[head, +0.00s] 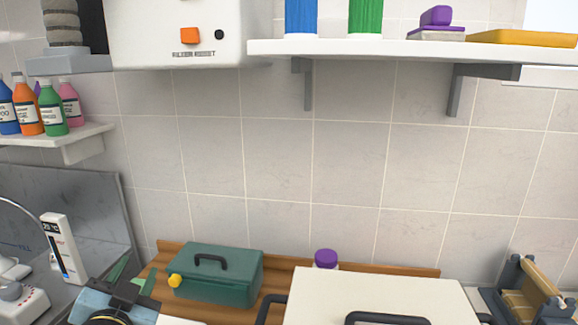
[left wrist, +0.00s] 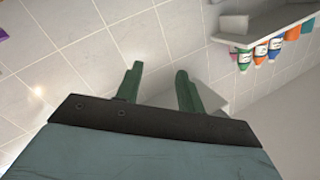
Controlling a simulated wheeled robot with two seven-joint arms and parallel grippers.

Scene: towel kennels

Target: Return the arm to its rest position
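My left gripper (head: 134,274) is at the lower left of the head view, just left of a teal box with a black handle. In the left wrist view the two green fingers of the left gripper (left wrist: 160,72) stand apart with nothing between them, facing the tiled wall. Most of my left arm is below the frame. My right gripper shows in neither view.
The teal box (head: 216,276) stands on a wooden board (head: 163,272). A white lidded thing with black handles (head: 405,290) is at the bottom centre. A white thermometer (head: 62,248) stands left. Bottles (head: 52,115) line a shelf, and another shelf (head: 400,48) juts out above.

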